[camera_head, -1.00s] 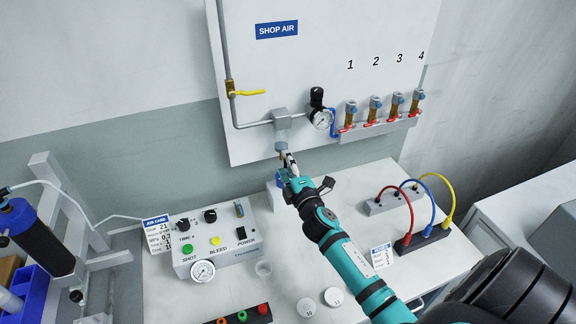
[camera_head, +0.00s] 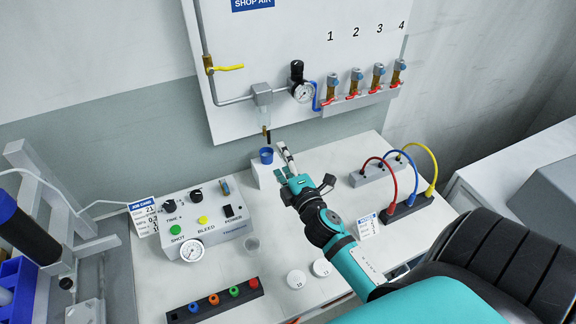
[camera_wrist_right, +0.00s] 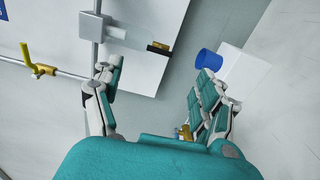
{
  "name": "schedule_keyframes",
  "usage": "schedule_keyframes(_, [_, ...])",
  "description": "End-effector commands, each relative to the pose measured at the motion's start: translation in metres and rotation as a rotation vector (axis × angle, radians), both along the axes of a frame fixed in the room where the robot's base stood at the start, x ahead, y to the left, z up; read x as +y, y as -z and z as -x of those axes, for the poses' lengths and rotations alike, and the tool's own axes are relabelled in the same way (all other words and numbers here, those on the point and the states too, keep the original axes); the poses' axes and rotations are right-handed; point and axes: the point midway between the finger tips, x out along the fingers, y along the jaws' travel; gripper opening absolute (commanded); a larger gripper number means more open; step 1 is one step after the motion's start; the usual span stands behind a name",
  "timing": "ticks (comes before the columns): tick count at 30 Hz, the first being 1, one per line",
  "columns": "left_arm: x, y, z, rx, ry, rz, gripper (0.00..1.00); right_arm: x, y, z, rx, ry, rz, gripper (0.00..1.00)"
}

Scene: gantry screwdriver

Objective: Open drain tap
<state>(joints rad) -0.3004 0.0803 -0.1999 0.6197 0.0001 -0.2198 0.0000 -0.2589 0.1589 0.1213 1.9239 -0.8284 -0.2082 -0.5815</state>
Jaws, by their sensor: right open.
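The drain tap (camera_head: 267,134) is a small brass piece with a black lever under the filter unit (camera_head: 262,96) on the shop air panel. Its lever appears to hang down, roughly in line with the bowl. In the right wrist view the tap (camera_wrist_right: 159,48) lies beyond the fingers, touched by neither. My right gripper (camera_head: 286,167) is open and empty, below and right of the tap in the head view. In the right wrist view its fingers (camera_wrist_right: 155,78) are spread wide. My left gripper is not in view.
A blue cup (camera_head: 266,155) sits on a white block (camera_head: 262,174) below the tap, close to my right gripper. The regulator gauge (camera_head: 302,92) and several numbered valves are to the right. The yellow lever valve (camera_head: 228,67) is left. A control box (camera_head: 205,225) stands on the bench.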

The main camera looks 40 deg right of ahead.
Motion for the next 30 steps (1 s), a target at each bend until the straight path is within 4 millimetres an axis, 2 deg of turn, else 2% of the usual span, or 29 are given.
schedule_keyframes(3, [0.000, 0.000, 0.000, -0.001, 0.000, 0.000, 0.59, 0.005, 0.001, 0.020, 0.002, 0.001, -0.003, 0.74])
schedule_keyframes(9, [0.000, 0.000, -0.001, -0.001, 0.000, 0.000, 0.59, 0.008, 0.000, 0.034, 0.001, 0.001, 0.000, 0.74])
schedule_keyframes(30, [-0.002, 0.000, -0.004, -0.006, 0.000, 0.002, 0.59, 0.009, 0.000, 0.035, 0.001, 0.000, 0.000, 0.74])
